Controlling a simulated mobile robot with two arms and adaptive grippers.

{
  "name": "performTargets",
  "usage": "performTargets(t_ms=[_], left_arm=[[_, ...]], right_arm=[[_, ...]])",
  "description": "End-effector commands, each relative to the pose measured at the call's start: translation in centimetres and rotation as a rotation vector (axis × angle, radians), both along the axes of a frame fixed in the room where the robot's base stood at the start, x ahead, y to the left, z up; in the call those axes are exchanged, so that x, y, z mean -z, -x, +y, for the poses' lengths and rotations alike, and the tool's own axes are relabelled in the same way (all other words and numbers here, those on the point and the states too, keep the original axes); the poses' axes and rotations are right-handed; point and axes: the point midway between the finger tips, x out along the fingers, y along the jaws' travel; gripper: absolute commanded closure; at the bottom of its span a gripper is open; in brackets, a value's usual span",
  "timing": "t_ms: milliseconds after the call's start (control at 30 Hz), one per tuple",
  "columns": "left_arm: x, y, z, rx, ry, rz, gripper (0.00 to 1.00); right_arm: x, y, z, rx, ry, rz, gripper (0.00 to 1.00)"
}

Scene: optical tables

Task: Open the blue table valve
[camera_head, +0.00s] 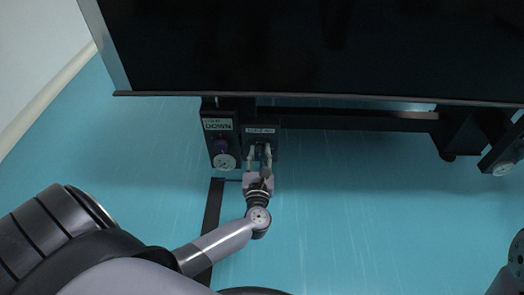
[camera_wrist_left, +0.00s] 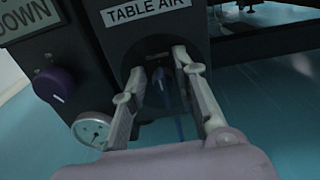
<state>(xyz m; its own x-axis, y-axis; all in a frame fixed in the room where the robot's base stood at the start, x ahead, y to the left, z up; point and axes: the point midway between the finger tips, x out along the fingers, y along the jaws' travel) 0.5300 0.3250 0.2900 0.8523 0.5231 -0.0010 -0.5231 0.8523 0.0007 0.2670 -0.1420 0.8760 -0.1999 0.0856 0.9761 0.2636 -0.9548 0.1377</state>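The blue table valve (camera_wrist_left: 161,86) is a small dark blue handle in a recess of the black panel below the TABLE AIR label (camera_wrist_left: 144,13). A thin blue tube seems to hang below it. My left gripper (camera_wrist_left: 159,66) has its two pale fingers apart, one on each side of the valve, with gaps showing between them and it. In the head view the left gripper (camera_head: 259,151) reaches up to the TABLE AIR panel (camera_head: 262,130), and its fingers hide the valve there. My right gripper is not in view; only part of that arm shows at the right edge.
Left of the valve is a panel with a DOWN label (camera_head: 218,124), a purple knob (camera_wrist_left: 56,88) and a round gauge (camera_wrist_left: 92,130). The black tabletop (camera_head: 310,50) overhangs above. A black crossbar (camera_head: 350,115) runs to the right. The blue floor (camera_head: 380,220) is clear.

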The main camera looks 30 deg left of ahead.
Motion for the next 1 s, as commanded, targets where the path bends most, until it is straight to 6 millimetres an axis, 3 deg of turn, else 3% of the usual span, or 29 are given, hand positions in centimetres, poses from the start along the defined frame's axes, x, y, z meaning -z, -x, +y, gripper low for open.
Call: performTargets(t_ms=[100, 500, 1000], left_arm=[[0.00, -0.01, -0.01, 0.000, 0.000, 0.000, 0.73], [0.00, -0.01, -0.02, 0.000, 0.000, 0.000, 1.00], [-0.04, -0.01, 0.01, -0.001, -0.009, 0.005, 1.00]], right_arm=[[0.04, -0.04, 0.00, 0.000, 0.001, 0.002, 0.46], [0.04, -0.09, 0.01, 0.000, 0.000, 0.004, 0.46], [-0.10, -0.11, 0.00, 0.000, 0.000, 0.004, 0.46]])
